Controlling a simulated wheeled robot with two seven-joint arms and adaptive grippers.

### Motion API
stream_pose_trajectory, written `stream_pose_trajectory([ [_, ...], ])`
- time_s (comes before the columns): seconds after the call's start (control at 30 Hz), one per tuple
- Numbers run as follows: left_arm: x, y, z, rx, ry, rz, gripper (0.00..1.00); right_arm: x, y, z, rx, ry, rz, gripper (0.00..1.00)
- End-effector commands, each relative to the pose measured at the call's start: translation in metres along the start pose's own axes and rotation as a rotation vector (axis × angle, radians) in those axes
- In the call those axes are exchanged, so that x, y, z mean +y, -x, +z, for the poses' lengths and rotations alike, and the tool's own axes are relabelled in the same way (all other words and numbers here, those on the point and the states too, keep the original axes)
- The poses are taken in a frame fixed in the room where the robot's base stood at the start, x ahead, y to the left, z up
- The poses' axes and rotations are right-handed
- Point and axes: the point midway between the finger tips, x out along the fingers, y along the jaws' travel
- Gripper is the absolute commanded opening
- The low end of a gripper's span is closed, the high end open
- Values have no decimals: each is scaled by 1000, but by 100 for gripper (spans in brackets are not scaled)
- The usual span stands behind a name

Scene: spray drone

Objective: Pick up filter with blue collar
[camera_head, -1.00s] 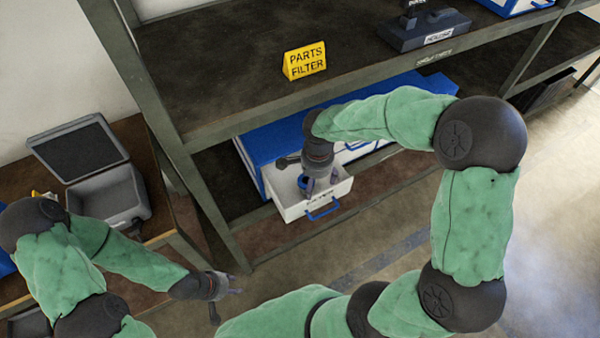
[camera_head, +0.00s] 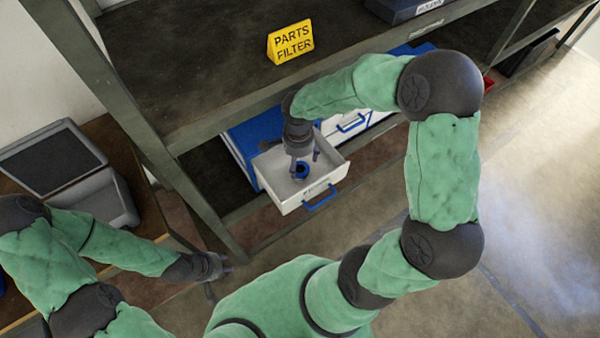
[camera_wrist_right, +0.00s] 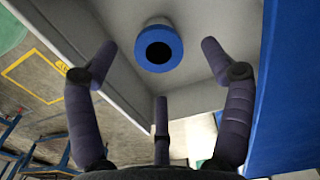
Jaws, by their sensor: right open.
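The filter with a blue collar (camera_head: 301,170) stands in an open white drawer (camera_head: 332,176) of a blue cabinet. In the right wrist view the filter (camera_wrist_right: 158,47) shows a blue ring around a dark hole, with a pale body behind it. My right gripper (camera_head: 303,168) is over the drawer and points down at the filter. In the right wrist view its fingers (camera_wrist_right: 160,75) are spread and empty, with the filter just beyond their tips and not touched. My left gripper (camera_head: 222,275) hangs at the lower left, away from the drawer; its fingers are small and hard to read.
A shelf (camera_head: 200,80) with a yellow "PARTS FILTER" sign (camera_head: 290,42) lies above and behind. The floor at right is clear.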

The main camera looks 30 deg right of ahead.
Motion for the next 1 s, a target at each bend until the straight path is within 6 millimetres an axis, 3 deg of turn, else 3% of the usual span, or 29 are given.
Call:
stream_pose_trajectory([
  [0.27,-3,-8,0,0,0,0,40,1,-21,-1,0,1,0,82],
  [0.53,-8,-22,-1,0,0,0,40,4,-57,-3,0,0,1,82],
  [0.8,-8,-22,-1,1,0,0,40,3,-59,-3,0,0,-2,82],
  [1.0,-8,-22,-1,1,0,0,40,3,-59,-3,0,0,-2,25],
])
